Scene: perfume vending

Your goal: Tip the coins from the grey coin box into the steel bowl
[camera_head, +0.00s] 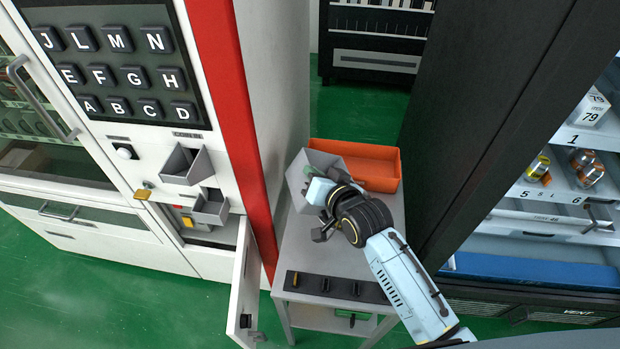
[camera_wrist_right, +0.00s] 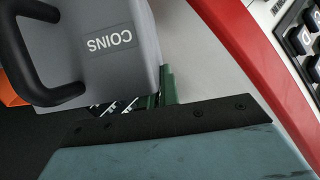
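The grey coin box (camera_head: 299,178) is beside my right gripper, over the small grey table, and looks tilted. In the right wrist view, the box (camera_wrist_right: 145,70) is close up, with an upside-down COINS label and a black handle at the left. My right gripper (camera_head: 318,207) is at the box, and its teal and black body crosses the bottom of the wrist view. The box's contents are not clear. I cannot make out a steel bowl. My left gripper is out of view.
An orange bin (camera_head: 372,172) stands behind the box on the grey table (camera_head: 312,250). At the left, the vending machine has a grey coin hopper (camera_head: 187,166) and a lower tray (camera_head: 210,207). An open white door (camera_head: 243,285) stands near the table. A dark cabinet (camera_head: 480,110) bounds the right.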

